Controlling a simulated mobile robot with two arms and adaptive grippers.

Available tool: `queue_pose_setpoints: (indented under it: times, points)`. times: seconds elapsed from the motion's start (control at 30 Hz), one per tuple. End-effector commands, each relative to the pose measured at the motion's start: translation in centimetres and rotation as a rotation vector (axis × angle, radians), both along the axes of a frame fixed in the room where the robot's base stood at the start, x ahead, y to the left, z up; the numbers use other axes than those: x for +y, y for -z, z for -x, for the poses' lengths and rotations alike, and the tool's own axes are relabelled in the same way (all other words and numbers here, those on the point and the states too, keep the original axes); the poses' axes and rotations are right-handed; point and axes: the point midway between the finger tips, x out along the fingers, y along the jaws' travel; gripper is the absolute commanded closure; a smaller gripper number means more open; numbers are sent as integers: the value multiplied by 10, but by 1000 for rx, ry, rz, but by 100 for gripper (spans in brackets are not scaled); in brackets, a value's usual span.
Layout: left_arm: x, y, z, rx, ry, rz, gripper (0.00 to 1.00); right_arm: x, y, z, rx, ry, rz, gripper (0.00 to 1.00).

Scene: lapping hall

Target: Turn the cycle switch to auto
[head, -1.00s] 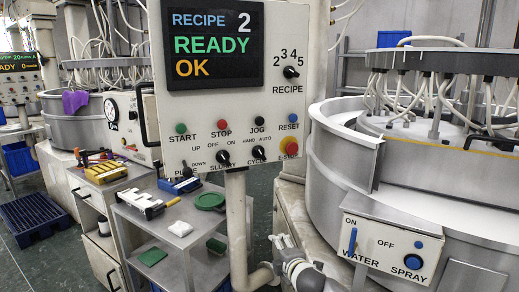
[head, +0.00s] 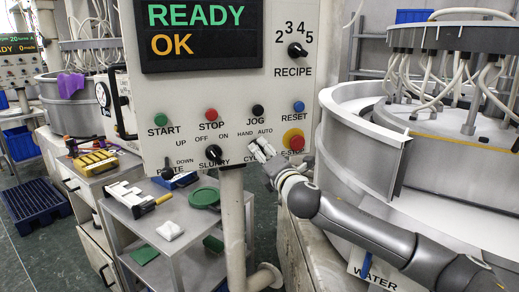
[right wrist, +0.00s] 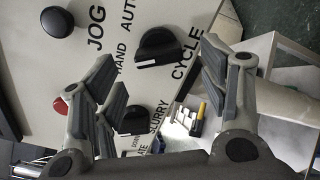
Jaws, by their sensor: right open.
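The cycle switch (right wrist: 158,48) is a black knob on the pale control panel (head: 190,90). In the right wrist view its pale mark faces the HAND label rather than AUTO. My right gripper (head: 262,150) is at the panel's lower right, in front of the cycle switch, and hides it in the head view. In the right wrist view the open fingers of my right gripper (right wrist: 165,70) stand either side of the knob, with nothing held. Contact with the panel cannot be told. My left gripper is not in view.
The emergency stop (head: 295,141) is close right of my gripper. The jog button (head: 257,111) is above it, and the slurry switch (head: 213,153) is to its left. A grey cart (head: 150,215) with tools stands below left. The round lapping machine (head: 365,140) is at right.

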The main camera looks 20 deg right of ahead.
Motion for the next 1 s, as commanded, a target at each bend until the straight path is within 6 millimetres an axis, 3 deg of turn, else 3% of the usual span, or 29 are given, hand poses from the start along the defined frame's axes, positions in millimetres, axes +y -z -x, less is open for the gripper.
queue_pose_setpoints:
  times: [0.3, 0.8, 1.0]
  points:
    - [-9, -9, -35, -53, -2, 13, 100, 2, -1, -39, -1, 0, -2, 32]
    - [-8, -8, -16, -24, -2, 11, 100, 3, 0, -50, -1, 0, -1, 32]
    - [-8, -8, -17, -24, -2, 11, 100, 3, 0, -50, -1, 0, -1, 55]
